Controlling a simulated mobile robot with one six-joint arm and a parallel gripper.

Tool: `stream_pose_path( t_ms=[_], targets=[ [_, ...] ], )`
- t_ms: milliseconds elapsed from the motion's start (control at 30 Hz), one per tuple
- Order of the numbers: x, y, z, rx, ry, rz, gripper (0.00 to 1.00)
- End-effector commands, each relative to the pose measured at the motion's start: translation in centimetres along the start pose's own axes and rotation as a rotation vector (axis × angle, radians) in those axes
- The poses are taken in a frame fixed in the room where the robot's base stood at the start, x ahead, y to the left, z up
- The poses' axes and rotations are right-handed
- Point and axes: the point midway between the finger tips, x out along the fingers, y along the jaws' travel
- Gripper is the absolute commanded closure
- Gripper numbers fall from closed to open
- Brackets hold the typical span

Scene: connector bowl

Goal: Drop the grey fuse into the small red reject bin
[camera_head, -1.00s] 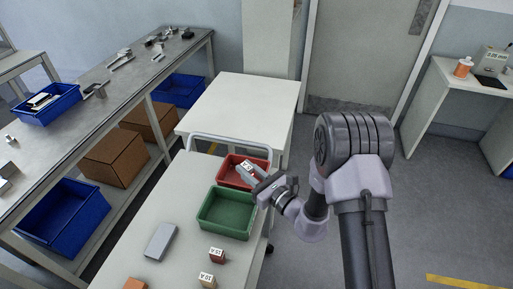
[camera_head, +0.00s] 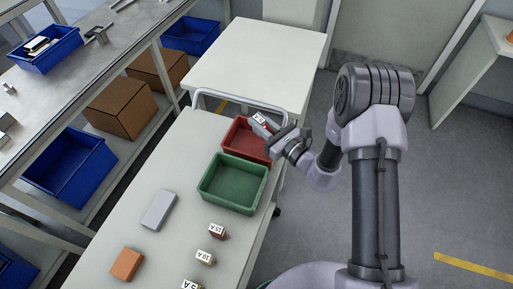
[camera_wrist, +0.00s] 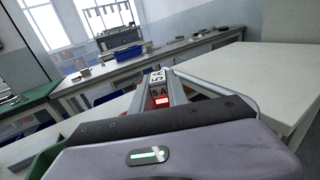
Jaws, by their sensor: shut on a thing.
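The small red reject bin (camera_head: 239,143) stands at the far end of the white cart, just behind a green bin (camera_head: 232,184). My gripper (camera_head: 262,122) is over the red bin's far right part, shut on the fuse (camera_head: 259,119). The fuse looks light grey with a white label. In the wrist view the fuse (camera_wrist: 157,76) shows between the two fingers, with black lettering; its lower part is hard to make out. The gap between fuse and bin floor cannot be judged.
On the cart (camera_head: 165,170) are a grey box (camera_head: 159,210), an orange block (camera_head: 126,264) and labelled fuses, one reddish (camera_head: 217,231), one tan (camera_head: 205,258). A white table (camera_head: 255,55) stands behind. A workbench with blue bins (camera_head: 70,167) runs along the left.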

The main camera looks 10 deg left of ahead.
Motion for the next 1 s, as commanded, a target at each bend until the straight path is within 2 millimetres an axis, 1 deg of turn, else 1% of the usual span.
stream_pose_path(
  t_ms=[133, 167, 200, 267, 567, 667, 767, 900, 1000],
  targets=[
    [0.0, 0.0, 0.2, 0.0, 0.0, 0.0, 1.0],
    [0.0, 0.0, 0.2, 0.0, 0.0, 0.0, 0.75],
    [0.0, 0.0, 0.2, 0.0, 0.0, 0.0, 0.67],
    [0.0, 0.0, 0.2, 0.0, 0.0, 0.0, 0.55],
    [-0.1, 0.0, 0.2, 0.0, 0.0, 0.0, 0.55],
    [-1.2, -0.1, 0.2, 0.001, 0.003, -0.002, 0.55],
    [-3.8, -0.2, 0.3, 0.003, 0.002, -0.005, 0.55],
    [-8.4, -0.2, 0.3, 0.004, 0.003, -0.008, 0.55],
    [-11.5, -0.2, 0.3, 0.003, 0.002, -0.007, 0.55]
  ],
)
